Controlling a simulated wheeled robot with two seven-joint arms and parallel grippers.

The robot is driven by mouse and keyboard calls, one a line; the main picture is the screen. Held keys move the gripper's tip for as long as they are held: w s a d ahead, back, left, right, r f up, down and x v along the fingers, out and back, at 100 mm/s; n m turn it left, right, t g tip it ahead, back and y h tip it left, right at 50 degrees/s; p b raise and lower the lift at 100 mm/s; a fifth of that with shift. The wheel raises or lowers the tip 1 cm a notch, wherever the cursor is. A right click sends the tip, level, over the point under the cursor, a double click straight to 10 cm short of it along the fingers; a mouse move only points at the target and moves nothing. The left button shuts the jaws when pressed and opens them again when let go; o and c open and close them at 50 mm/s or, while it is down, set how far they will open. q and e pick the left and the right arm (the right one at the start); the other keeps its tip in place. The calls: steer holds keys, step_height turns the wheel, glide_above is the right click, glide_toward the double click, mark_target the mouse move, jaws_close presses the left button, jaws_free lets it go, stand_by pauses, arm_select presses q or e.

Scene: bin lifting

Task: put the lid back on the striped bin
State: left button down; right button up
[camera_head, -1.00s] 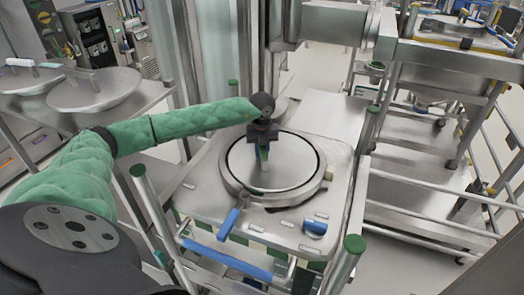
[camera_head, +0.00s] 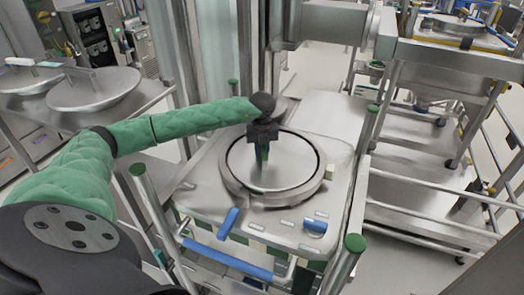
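A round metal lid (camera_head: 290,165) lies on the opening of a cart-mounted bin, whose flat metal top (camera_head: 205,197) carries the raised ring (camera_head: 255,198) around it. Green stripes (camera_head: 204,236) show on the bin's side below the top. My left gripper (camera_head: 263,158) points down over the lid's middle, where its handle would be. The fingers hide the handle, and I cannot tell whether they are closed on it. A dark gap shows between lid and ring at the upper right. My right gripper is not in view.
Two other round lids (camera_head: 94,88) with bar handles lie on a metal table at the left. A blue lever (camera_head: 228,223) and cart posts with green caps (camera_head: 355,243) stand at the front. A metal shelf rack (camera_head: 420,195) is at the right.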

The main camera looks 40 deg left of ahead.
arm_select(q)
steer(key=shift+r, duration=0.15)
steer(key=c, duration=1.3)
jaws_free()
steer(key=shift+o, duration=0.7)
steer(key=shift+s+f, duration=0.1)
steer(key=shift+f, duration=0.1)
steer(key=shift+r+b, duration=1.05)
steer(key=shift+r, duration=0.2)
step_height(320, 180, up, 4)
steer(key=shift+r+b, duration=0.1)
steer(key=shift+b, duration=0.85)
steer(key=shift+r, duration=0.7)
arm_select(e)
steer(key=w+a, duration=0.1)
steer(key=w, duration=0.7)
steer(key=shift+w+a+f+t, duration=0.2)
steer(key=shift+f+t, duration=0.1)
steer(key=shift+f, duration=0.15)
